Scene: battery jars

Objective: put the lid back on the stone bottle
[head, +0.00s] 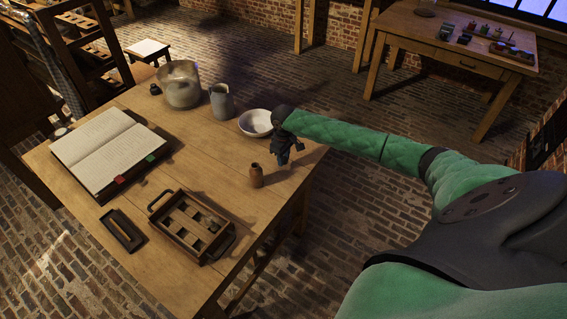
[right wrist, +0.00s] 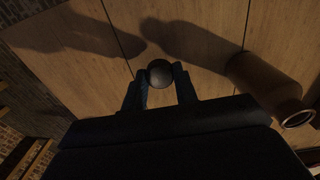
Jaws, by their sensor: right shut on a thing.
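The stone bottle (head: 256,177) is small and brown and stands upright near the table's right edge. Its mouth is open and bare. In the right wrist view the bottle (right wrist: 268,84) shows at the right, apart from my fingers. My right gripper (head: 291,157) is above the table, to the right of the bottle and a little farther back. It is shut on a small round dark thing, which looks like the lid (right wrist: 160,73), between the fingertips. In the head view the lid is too small and dark to make out. My left gripper is not in view.
A white bowl (head: 256,122) stands just behind my right gripper, with a grey jug (head: 221,102) and a metal pot (head: 181,84) farther left. A wooden crate (head: 173,228) is at the front, an open book (head: 108,147) at the left. The middle of the table is clear.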

